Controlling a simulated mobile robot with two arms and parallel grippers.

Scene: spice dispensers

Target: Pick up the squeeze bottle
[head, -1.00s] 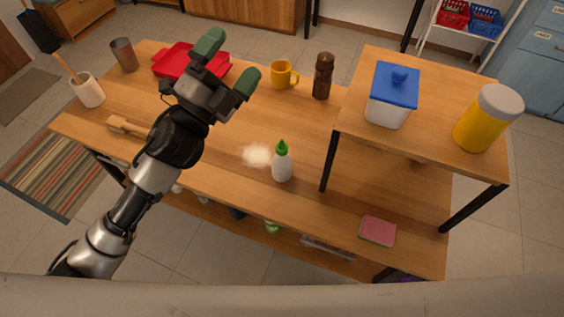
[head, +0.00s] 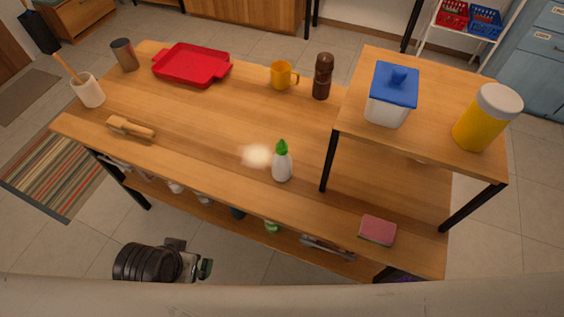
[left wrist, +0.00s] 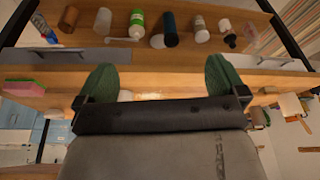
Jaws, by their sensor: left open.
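The squeeze bottle (head: 282,165), white with a green pointed cap, stands upright on the wooden table near its front edge, left of the raised shelf. My left gripper (head: 206,268) is low in front of the table, at the bottom left of the head view, well apart from the bottle. In the left wrist view its two green fingertips (left wrist: 161,78) are wide apart with nothing held between them. I cannot make out the squeeze bottle in the left wrist view. My right gripper is not in view.
A white powdery patch (head: 256,155) is beside the bottle. A wooden tool (head: 130,128), red tray (head: 190,66), yellow mug (head: 281,75) and brown grinder (head: 322,77) are on the table. The raised shelf (head: 430,140) stands right. Several bottles, including a green-and-white one (left wrist: 137,25), stand on the lower shelf.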

